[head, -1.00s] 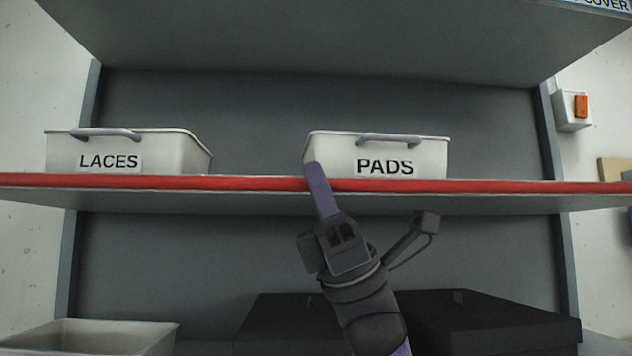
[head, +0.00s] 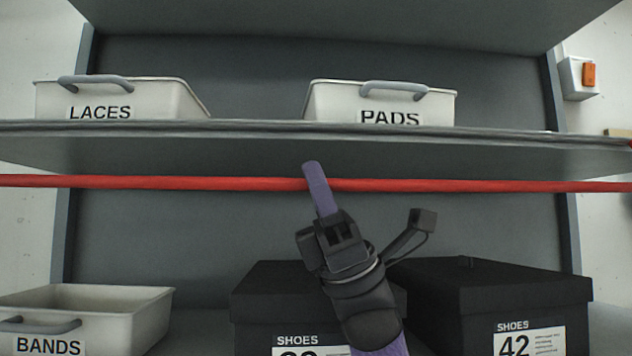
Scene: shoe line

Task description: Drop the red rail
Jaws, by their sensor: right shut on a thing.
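The red rail (head: 450,186) is a long thin bar running level across the whole head view, in front of the shelf unit and below the edge of the middle shelf (head: 250,150). My right gripper (head: 317,180) is shut on the rail near its visible middle, its purple finger crossing in front of the bar. Both ends of the rail lie outside or at the edges of the view. My left gripper is not in view.
A LACES bin (head: 150,100) and a PADS bin (head: 435,105) stand on the middle shelf. Below are a BANDS bin (head: 140,325) and two black shoe boxes (head: 265,305) (head: 530,290). An orange-switched wall box (head: 577,80) is at right.

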